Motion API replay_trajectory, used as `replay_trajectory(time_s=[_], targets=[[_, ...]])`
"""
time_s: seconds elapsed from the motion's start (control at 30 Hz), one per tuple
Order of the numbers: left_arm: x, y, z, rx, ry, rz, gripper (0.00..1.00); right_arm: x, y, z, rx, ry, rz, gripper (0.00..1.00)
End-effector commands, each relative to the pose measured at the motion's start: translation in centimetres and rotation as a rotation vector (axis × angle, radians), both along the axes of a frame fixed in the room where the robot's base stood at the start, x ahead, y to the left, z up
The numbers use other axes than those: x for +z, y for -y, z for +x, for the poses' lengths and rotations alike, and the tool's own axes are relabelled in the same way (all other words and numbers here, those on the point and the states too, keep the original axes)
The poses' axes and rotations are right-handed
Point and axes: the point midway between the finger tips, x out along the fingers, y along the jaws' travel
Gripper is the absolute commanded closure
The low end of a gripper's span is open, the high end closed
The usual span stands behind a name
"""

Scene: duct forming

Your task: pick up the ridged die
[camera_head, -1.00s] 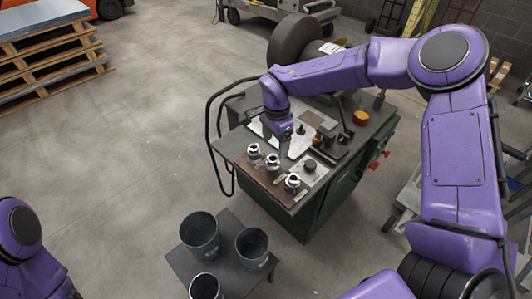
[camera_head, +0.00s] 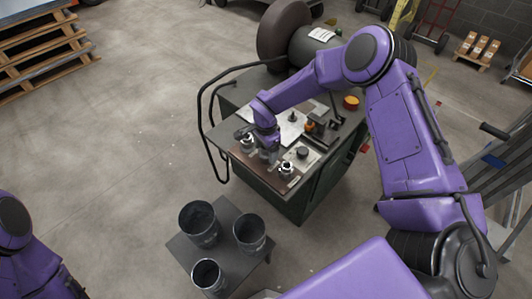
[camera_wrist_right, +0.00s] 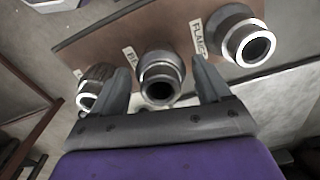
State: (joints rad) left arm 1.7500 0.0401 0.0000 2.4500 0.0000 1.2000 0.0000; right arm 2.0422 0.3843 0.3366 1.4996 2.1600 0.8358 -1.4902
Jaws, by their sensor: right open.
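Three metal dies sit on a brown board (camera_wrist_right: 105,45). In the head view my right gripper (camera_head: 270,157) is low over the board and mostly hides that die. The flange-labelled die (camera_wrist_right: 246,42) is to the right, and another die (camera_wrist_right: 90,92) is to the left, partly behind a finger. My left gripper is out of view.
The board lies on a green machine table (camera_head: 235,100) with a black hose loop (camera_head: 203,125) at its left. A small dark stand (camera_head: 228,222) with three open dark cylinders is in front. Bare floor is at the left.

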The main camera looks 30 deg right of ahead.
Motion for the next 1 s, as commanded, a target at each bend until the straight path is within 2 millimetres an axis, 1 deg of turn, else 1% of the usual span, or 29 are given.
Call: replay_trajectory(time_s=[0.03,0.07,0.1,0.17,0.2,0.23,0.27,0.5,0.57,0.67,0.77,0.87,1.0], targets=[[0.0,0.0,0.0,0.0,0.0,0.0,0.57,0.0,0.0,0.0,0.0,0.0,0.0,0.33],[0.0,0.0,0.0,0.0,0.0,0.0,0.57,0.0,0.0,0.0,0.0,0.0,0.0,0.43],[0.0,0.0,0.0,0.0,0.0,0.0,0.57,0.0,0.0,0.0,0.0,0.0,0.0,0.56],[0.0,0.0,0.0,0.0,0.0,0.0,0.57,0.0,0.0,0.0,0.001,0.0,0.0,0.75],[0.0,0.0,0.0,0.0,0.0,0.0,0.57,0.0,0.0,0.0,0.001,0.0,0.0,0.88],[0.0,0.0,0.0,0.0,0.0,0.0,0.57,0.0,0.0,0.0,0.001,0.0,0.0,0.98],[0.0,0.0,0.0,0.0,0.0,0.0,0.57,0.0,0.0,0.0,0.001,0.0,0.0,1.0],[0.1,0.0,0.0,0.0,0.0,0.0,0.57,0.3,-0.1,0.1,0.001,0.002,0.0,1.0],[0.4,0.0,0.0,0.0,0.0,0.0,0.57,0.6,-0.1,0.1,0.001,0.002,0.001,1.0],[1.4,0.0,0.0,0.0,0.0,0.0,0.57,1.9,0.0,0.1,0.001,0.002,0.0,1.0],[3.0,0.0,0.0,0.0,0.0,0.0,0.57,3.9,0.0,0.1,-0.002,0.003,0.001,1.0],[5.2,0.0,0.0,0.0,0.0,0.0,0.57,5.9,-0.3,-1.3,0.001,-0.001,0.002,1.0],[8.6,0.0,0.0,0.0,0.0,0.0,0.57,9.1,-0.8,-3.7,0.002,0.0,0.003,1.0]])
